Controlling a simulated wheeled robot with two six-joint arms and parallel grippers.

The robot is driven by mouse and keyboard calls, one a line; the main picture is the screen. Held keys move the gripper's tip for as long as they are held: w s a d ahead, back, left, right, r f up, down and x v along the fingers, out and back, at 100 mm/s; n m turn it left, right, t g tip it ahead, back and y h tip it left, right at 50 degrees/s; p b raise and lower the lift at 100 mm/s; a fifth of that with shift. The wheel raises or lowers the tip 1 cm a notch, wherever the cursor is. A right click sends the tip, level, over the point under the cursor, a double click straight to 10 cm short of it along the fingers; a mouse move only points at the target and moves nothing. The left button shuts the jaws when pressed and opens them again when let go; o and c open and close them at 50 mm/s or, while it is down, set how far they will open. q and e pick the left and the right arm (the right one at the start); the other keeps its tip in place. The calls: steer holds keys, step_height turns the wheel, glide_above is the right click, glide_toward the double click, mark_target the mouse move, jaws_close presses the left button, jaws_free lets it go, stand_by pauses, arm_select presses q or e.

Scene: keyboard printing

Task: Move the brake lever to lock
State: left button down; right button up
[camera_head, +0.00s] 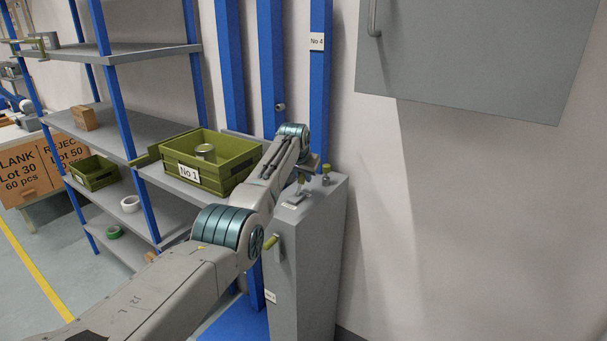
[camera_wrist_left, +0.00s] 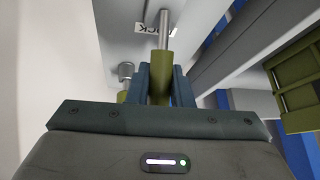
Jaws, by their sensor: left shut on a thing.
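The brake lever (camera_wrist_left: 161,62) is a metal rod with an olive grip, standing out from the grey cabinet (camera_head: 307,255). In the left wrist view its grip lies between the two teal fingers of my left gripper (camera_wrist_left: 161,86), which is shut on it. A white label (camera_wrist_left: 147,29), of which the letters "CK" can be read, sits behind the rod. In the head view my left gripper (camera_head: 308,165) is over the cabinet top, and my own arm partly hides the lever. My right gripper is not in view.
A second olive handle (camera_head: 270,242) is on the cabinet's side. Another olive-topped knob (camera_head: 326,172) stands on its top. A green crate (camera_head: 222,173) marked No 1 is on the shelf to the left.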

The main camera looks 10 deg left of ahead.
arm_select(q)
steer(key=shift+f, duration=0.1)
stand_by(0.4)
steer(key=c, duration=1.7)
jaws_free()
steer(key=o, duration=0.4)
steer(key=shift+c, duration=0.2)
steer(key=shift+o, duration=0.2)
steer(key=shift+w, duration=0.1)
